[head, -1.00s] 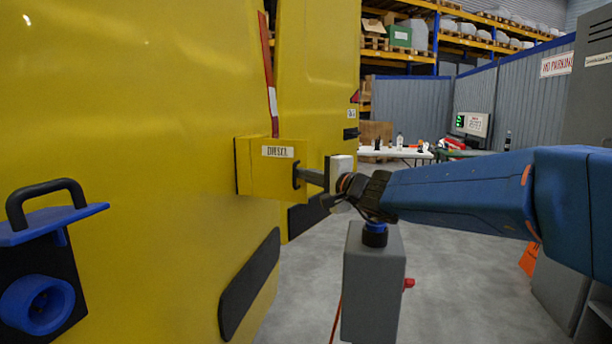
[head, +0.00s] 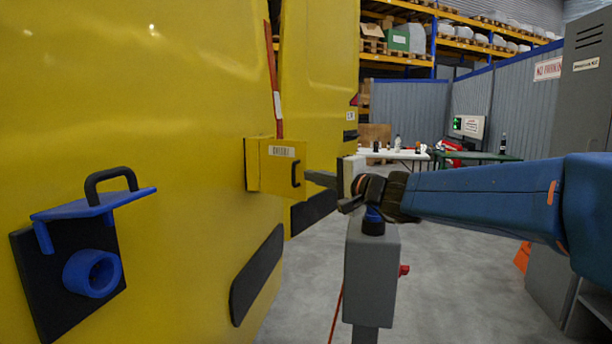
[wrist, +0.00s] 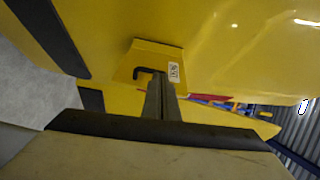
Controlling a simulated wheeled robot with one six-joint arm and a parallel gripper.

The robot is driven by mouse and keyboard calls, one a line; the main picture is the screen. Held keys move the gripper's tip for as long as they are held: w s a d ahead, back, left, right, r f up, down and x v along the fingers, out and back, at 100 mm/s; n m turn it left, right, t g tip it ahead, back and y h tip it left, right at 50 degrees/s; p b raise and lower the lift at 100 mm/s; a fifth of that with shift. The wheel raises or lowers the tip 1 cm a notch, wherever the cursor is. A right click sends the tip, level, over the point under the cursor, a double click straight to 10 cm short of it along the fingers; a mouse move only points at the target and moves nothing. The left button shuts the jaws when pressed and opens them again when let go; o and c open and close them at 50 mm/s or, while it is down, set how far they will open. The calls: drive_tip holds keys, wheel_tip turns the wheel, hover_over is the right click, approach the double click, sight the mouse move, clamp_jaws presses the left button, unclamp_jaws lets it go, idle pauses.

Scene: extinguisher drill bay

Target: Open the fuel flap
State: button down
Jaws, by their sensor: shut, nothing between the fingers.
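The fuel flap (head: 278,166) is a yellow panel with a white diesel label and a black bar handle (head: 296,173), on the side of the yellow vehicle body. It stands proud of the body; I cannot tell whether it is ajar. In the wrist view the flap (wrist: 135,63) and its handle (wrist: 147,73) are ahead of the fingers. My gripper (head: 308,176) is shut and empty. Its fingertips point at the handle from the right, with a small gap in the head view. In the wrist view the fingers (wrist: 157,84) appear just beside the handle's right end.
A blue lid with a black handle (head: 95,203) sticks out above a blue ring port (head: 92,272) at the left. A grey box on a post (head: 371,275) with a red knob stands below my gripper. Grey cabinets (head: 580,100) stand at the right.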

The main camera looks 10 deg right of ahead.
sight(293, 169)
drive_tip(key=s+a+r+n+g+h, duration=0.1)
drive_tip(key=s+a+n+g, duration=0.1)
drive_tip(key=a+n+g, duration=0.45)
drive_tip(key=s+a+r+n+g, duration=0.25)
drive_tip(key=a+n, duration=0.45)
drive_tip(key=n, duration=0.4)
drive_tip(key=w+d+r+n+t+h, duration=0.1)
drive_tip(key=w+d+r+n+h, duration=0.1)
drive_tip(key=d+r+n+h, duration=0.4)
drive_tip(key=w+d+f+m+h, duration=0.1)
drive_tip(key=w+d+f+m, duration=0.1)
drive_tip(key=w+f, duration=0.6)
drive_tip(key=shift+w+d+f, duration=0.3)
drive_tip(key=shift+w+d, duration=0.1)
drive_tip(key=shift+w, duration=0.1)
